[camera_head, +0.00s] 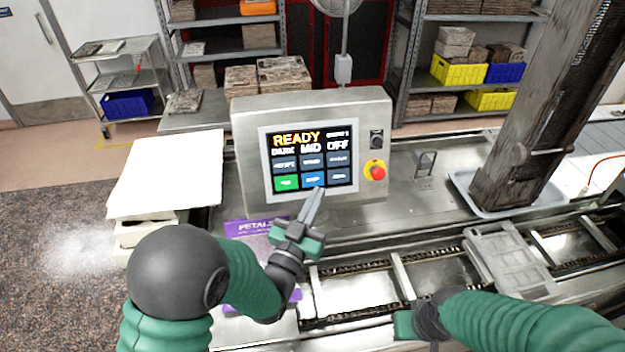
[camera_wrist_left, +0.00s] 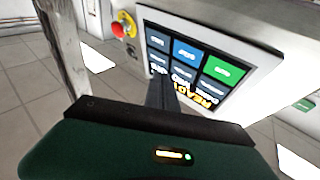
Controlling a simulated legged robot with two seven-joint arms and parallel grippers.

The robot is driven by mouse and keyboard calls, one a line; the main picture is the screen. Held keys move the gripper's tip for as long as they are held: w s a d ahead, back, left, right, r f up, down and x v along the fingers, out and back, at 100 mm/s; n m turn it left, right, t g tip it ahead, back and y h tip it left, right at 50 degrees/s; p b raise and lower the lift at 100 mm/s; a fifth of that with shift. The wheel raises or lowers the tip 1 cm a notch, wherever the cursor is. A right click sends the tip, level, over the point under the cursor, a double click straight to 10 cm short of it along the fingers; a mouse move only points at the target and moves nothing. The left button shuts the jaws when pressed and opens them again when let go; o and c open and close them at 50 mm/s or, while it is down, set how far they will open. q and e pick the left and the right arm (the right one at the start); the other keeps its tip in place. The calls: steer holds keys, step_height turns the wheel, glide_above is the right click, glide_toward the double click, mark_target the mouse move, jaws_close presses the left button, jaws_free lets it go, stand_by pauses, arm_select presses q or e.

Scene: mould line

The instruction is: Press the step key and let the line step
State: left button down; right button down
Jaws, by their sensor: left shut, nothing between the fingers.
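The control panel (camera_head: 375,110) is a grey metal box with a touch screen (camera_head: 312,160) that reads "READY", "MID" and "OFF". Its bottom row holds a green key (camera_head: 286,183), a blue key (camera_head: 313,180) and a dark key; their labels are too small to read. My left gripper (camera_head: 317,192) is shut and empty, its tips just in front of the blue key's lower edge; I cannot tell whether they touch. In the left wrist view the fingers (camera_wrist_left: 160,92) reach toward the screen, with the blue key (camera_wrist_left: 187,52) beyond. My right gripper (camera_head: 412,322) is low over the line, its fingers unclear.
A red stop button (camera_head: 375,170) and a black switch (camera_head: 377,139) sit right of the screen. The chain line (camera_head: 385,295) runs below with a grey mould (camera_head: 508,258). A dark post (camera_head: 535,130) rises from a tray.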

mark_target(321, 172)
arm_select(q)
steer(key=w, duration=0.1)
steer(key=w+f+b, duration=0.1)
steer(key=w, duration=0.2)
steer(key=shift+w+a+f+b, duration=0.15)
steer(key=shift+a+f+b, duration=0.1)
steer(key=shift+b, duration=0.05)
steer(key=shift+a, duration=0.15)
stand_by(1.6)
steer(key=shift+w+f+b, duration=0.1)
steer(key=shift+w+b, duration=0.1)
steer(key=shift+b, duration=0.25)
steer(key=shift+w, duration=0.1)
